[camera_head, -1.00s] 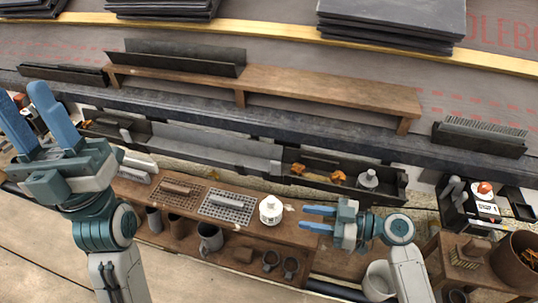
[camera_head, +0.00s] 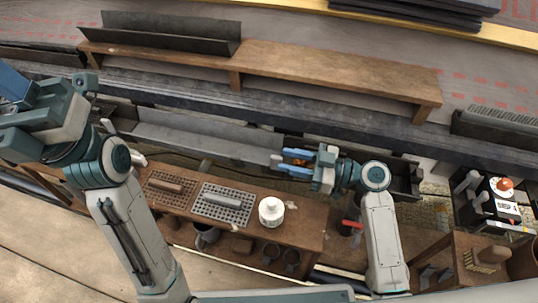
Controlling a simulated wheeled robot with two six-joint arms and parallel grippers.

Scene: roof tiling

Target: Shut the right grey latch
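The long grey gutter (camera_head: 200,136) runs below the wooden plank. A small grey piece (camera_head: 276,162) at its joint with the darker right-hand section looks like the right latch; whether it is open or shut is too small to tell. My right gripper (camera_head: 287,160) is over the gutter, its two blue fingers apart and pointing left, with tips just right of that piece. No grip on it shows. The gripper partly hides the right-hand section. My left gripper (camera_head: 14,88) is at the left edge, away from the gutter's right joint, with its fingertips cut off.
A long wooden plank (camera_head: 300,72) stands behind the gutter. A dark box with a red-orange knob (camera_head: 505,184) is at right.

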